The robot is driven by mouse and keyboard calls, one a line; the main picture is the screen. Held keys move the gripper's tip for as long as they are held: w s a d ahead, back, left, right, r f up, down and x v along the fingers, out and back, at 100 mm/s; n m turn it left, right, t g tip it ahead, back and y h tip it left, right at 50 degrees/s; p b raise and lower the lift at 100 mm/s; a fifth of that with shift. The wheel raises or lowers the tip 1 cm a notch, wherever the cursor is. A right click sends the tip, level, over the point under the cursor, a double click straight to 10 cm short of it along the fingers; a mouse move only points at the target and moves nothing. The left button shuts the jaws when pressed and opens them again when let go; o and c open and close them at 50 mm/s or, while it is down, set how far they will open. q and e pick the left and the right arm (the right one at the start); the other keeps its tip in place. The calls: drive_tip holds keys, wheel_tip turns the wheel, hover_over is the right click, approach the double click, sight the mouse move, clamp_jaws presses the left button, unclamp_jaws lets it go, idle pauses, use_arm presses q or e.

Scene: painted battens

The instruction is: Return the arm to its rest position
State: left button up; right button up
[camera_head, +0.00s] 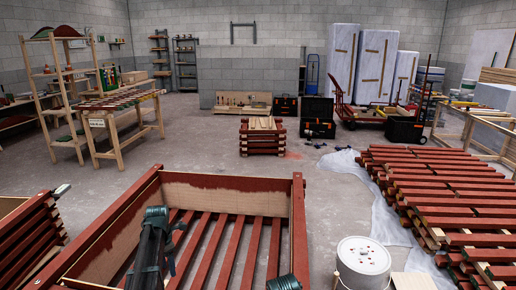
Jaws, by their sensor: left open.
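My left arm reaches in at the bottom, over a large wooden crate (297,215) with red-painted slats. My left gripper (175,247) shows as a small dark shape at the right side of that arm, above the slatted floor of the crate. It is open, and I see nothing between its fingers. A dark round part of my own body shows at the bottom edge, right of the left arm. My right gripper is not in view.
A white bucket (363,262) stands right of the crate. A big stack of red battens (440,190) lies on a plastic sheet (372,190) at the right. A small red stack (262,137) stands ahead. Bare concrete floor (200,150) lies between.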

use_arm(q)
drive_tip(key=s+d+r+m+p, duration=0.9)
drive_tip(key=s+d+m, duration=0.3)
drive_tip(key=d+m, duration=0.2)
drive_tip(key=s+d+r+m+y+p, duration=0.1)
drive_tip(key=s+d+r+m+p, duration=0.9)
drive_tip(key=d+m, duration=0.5)
drive_tip(key=s+r+m, duration=0.2)
drive_tip(key=s+m, duration=0.1)
drive_tip(key=shift+s+r+m, duration=0.25)
drive_tip(key=shift+r+m, duration=0.05)
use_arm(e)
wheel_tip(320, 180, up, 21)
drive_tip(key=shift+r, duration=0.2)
use_arm(q)
drive_tip(key=shift+d, duration=0.1)
